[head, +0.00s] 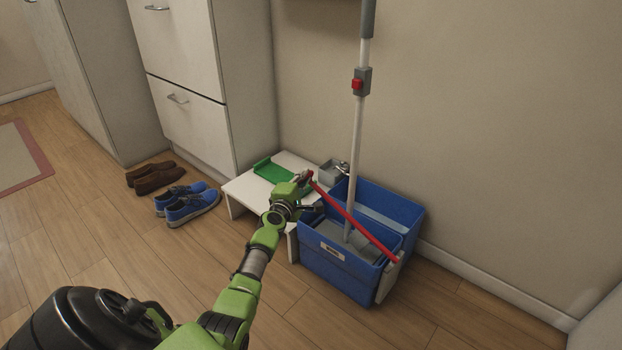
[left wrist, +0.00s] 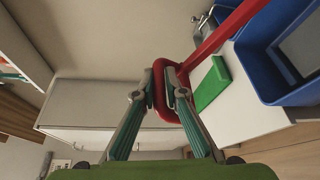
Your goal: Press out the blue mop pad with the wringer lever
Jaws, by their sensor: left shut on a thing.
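The blue mop bucket (head: 335,262) stands on the floor against the wall, with a grey wringer (head: 366,248) in it. The red wringer lever (head: 355,222) slants from its low end at the bucket's right side up to its grip on the left. My left gripper (head: 305,181) is shut on the red grip. In the left wrist view the fingers (left wrist: 160,97) close around the red grip, and the lever (left wrist: 225,35) runs away to the upper right. The mop pole (head: 357,140) stands upright in the wringer. The blue mop pad cannot be made out.
A low white bench (head: 245,190) beside the bucket holds a green tray (head: 273,170) and a grey metal container (head: 331,171). Blue shoes (head: 188,205) and brown shoes (head: 155,178) lie by the white cabinet (head: 190,125). The floor at the front right is clear.

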